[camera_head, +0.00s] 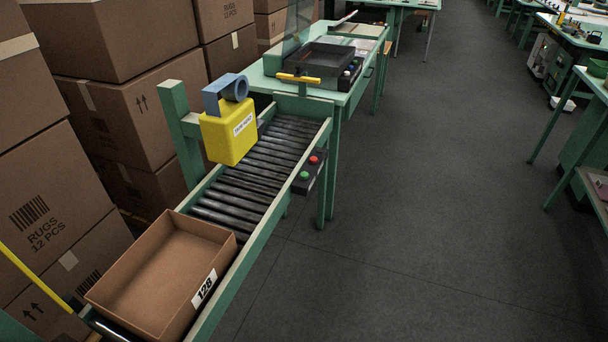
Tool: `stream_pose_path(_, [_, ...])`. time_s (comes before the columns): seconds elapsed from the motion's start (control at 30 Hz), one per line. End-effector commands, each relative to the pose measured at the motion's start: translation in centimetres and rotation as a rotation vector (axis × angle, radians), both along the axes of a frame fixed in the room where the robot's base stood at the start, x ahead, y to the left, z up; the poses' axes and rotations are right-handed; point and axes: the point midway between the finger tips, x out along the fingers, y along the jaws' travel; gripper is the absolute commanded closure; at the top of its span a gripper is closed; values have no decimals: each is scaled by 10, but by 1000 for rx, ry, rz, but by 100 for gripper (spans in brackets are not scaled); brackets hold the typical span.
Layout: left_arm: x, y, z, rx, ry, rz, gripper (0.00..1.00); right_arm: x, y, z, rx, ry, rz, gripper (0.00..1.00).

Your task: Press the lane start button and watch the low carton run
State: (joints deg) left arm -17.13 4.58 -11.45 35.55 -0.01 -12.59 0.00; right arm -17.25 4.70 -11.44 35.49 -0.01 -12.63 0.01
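An open, low brown carton (160,268) with a white label reading 128 sits on the near end of the roller lane (256,165). It looks empty. A small dark control box on the lane's right rail carries a green button (304,176) and a red button (313,160). A yellow box-shaped unit (229,132) with a label and a blue-grey part on top hangs over the lane from a green post. Neither of my grippers shows in the head view.
Large stacked cartons (120,125) line the left side. A green bench (350,75) with a dark tray stands beyond the lane's far end. Other benches (580,40) stand at the right. The grey floor (420,200) right of the lane is clear.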

Motion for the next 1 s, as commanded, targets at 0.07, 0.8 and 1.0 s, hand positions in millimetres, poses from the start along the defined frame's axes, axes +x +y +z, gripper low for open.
stream_pose_path(0.07, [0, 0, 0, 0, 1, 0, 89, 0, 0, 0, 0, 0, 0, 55])
stream_pose_path(0.8, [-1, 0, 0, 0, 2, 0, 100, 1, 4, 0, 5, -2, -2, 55])
stream_pose_path(1.0, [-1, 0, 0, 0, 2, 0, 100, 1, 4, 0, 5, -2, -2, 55])
